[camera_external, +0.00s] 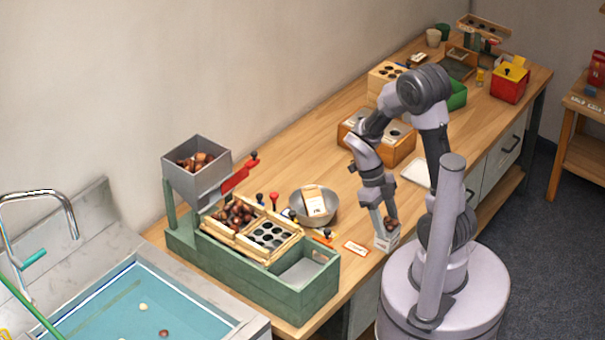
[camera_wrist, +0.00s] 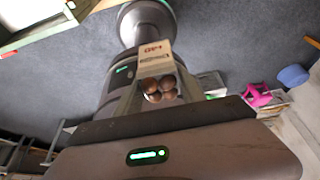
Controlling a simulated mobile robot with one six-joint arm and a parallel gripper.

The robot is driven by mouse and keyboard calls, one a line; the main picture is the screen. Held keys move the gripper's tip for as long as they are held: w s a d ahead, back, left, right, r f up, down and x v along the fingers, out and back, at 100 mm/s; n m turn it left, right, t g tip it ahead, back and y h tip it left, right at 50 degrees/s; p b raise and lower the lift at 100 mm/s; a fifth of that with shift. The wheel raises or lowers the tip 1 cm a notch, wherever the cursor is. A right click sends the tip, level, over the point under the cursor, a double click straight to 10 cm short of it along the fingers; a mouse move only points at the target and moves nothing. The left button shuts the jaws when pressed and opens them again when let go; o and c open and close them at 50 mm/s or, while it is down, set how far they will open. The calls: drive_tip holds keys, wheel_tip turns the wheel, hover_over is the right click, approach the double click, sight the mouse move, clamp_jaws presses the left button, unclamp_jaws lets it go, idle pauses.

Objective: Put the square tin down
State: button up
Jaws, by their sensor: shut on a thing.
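My gripper (camera_external: 383,222) is shut on a small pale square tin (camera_external: 386,243) at the front edge of the wooden bench, close to my base. Several brown chestnuts show in the top of the tin. In the wrist view the tin (camera_wrist: 154,50) is between the fingers, with a label on its side and several chestnuts (camera_wrist: 160,88) in its mouth. The tin looks roughly upright in the external view. I cannot tell whether its bottom touches anything.
A red-edged card (camera_external: 356,248) lies on the bench left of the tin. A white tray (camera_external: 416,172) lies behind. Bare bench shows between bowl and box.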

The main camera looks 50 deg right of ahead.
sight(384, 250)
wheel_tip(384, 250, down, 10)
drive_tip(key=shift+f, duration=0.1)
drive_tip(key=w+d+f+b, duration=0.1)
drive_tip(key=w+d, duration=0.1)
drive_tip(key=w, duration=0.5)
drive_tip(key=w+d+f+b, duration=0.1)
drive_tip(key=w+d, duration=0.2)
drive_tip(key=w, duration=0.5)
drive_tip(key=shift+f+b, duration=1.05)
drive_tip(key=shift+f, duration=0.65)
clamp_jaws()
drive_tip(key=o, duration=1.5)
unclamp_jaws()
